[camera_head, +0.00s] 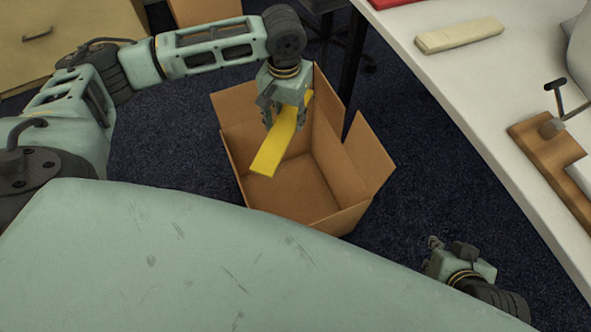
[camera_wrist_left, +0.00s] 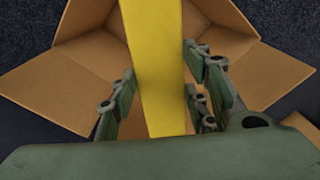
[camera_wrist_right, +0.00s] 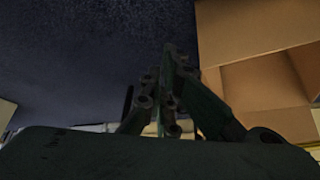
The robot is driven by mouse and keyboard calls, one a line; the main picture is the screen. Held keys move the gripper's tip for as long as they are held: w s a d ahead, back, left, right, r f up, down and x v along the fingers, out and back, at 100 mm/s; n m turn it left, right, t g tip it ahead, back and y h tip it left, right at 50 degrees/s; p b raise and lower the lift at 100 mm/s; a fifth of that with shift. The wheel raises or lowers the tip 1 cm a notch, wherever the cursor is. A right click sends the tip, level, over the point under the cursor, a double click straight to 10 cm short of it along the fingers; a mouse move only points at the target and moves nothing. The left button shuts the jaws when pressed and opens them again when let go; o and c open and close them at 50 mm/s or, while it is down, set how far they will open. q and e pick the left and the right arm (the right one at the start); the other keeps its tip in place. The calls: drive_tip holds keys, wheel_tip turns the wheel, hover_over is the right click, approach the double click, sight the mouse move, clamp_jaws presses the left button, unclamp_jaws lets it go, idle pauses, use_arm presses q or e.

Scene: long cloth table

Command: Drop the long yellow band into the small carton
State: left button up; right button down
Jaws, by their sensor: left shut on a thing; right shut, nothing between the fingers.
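The long yellow band (camera_head: 276,150) is held in my left gripper (camera_head: 284,118), over the opening of the small carton (camera_head: 345,190). The carton stands open on the floor, its flaps up and spread. In the left wrist view the band (camera_wrist_left: 158,70) runs between the fingers (camera_wrist_left: 160,100), with the carton's flaps (camera_wrist_left: 50,85) around and below it. My right gripper (camera_head: 436,243) is low at the right, away from the carton, shut and empty. In the right wrist view its fingers (camera_wrist_right: 166,100) are together, and the carton (camera_wrist_right: 255,85) shows at the right.
A white table (camera_head: 420,65) runs along the right with a pale yellow bar (camera_head: 459,35) and a wooden board with a metal handle (camera_head: 555,150) on it. Another carton (camera_head: 205,10) stands at the back. A drawer cabinet (camera_head: 60,40) is at the upper left. Dark carpet surrounds the carton.

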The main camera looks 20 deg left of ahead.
use_arm(q)
drive_tip(key=shift+f+b, duration=0.3)
use_arm(e)
drive_tip(key=shift+w+a+r+t, duration=0.1)
drive_tip(key=shift+w+a+t, duration=0.15)
drive_tip(key=shift+w, duration=0.3)
drive_tip(key=shift+w+a+r+t, duration=0.15)
drive_tip(key=shift+w+t, duration=0.2)
drive_tip(key=shift+w, duration=0.2)
drive_tip(key=shift+f, duration=0.1)
use_arm(q)
drive_tip(key=o, duration=1.2)
wheel_tip(320, 180, up, 12)
